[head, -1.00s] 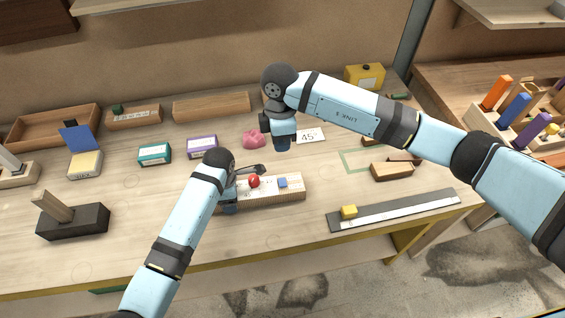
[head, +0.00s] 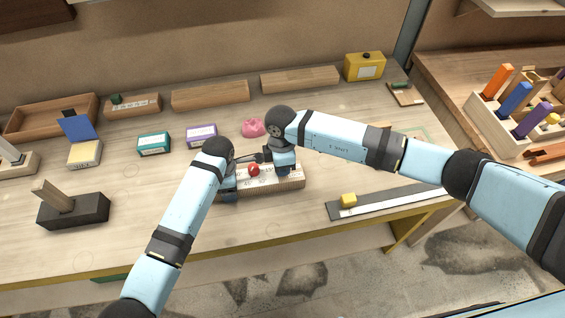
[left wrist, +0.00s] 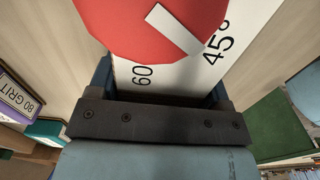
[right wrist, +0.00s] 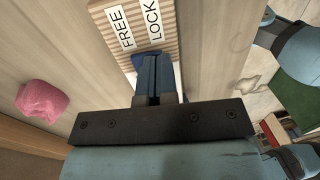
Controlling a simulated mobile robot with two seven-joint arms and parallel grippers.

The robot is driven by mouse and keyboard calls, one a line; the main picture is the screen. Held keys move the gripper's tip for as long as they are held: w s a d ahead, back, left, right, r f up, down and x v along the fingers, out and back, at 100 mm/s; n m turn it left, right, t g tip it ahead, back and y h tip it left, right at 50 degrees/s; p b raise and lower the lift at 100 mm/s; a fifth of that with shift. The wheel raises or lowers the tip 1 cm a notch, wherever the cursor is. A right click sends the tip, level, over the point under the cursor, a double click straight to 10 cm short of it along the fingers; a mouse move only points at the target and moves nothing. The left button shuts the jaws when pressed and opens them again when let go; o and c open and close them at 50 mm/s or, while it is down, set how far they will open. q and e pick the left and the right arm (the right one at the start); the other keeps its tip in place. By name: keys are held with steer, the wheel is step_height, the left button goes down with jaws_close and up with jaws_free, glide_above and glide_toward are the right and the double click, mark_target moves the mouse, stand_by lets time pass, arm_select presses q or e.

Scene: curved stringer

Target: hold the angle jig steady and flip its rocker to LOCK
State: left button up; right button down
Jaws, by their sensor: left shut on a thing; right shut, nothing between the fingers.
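The angle jig (head: 262,188) is a pale wooden block on the bench with a red knob (head: 253,169) and a white scale strip. In the left wrist view the red knob (left wrist: 150,25) has a white pointer beside the 60 and 45° marks. My left gripper (head: 229,186) is shut on the jig's left end. My right gripper (head: 284,172) is shut and empty over the jig's right part. I cannot tell the rocker's tilt.
A pink lump (head: 253,127) and purple (head: 201,136) and teal (head: 154,143) boxes lie behind the jig. A grey strip with a yellow block (head: 348,200) lies front right. A dark block with a wooden stick (head: 73,211) stands at left. The bench in front of the jig is clear.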

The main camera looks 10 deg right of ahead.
steer(key=shift+s+f, duration=0.25)
steer(key=shift+f, duration=0.05)
steer(key=shift+w, duration=0.15)
steer(key=shift+w+r, duration=0.1)
steer(key=shift+w, duration=0.65)
step_height(320, 180, up, 14)
steer(key=w, duration=0.2)
stand_by(0.3)
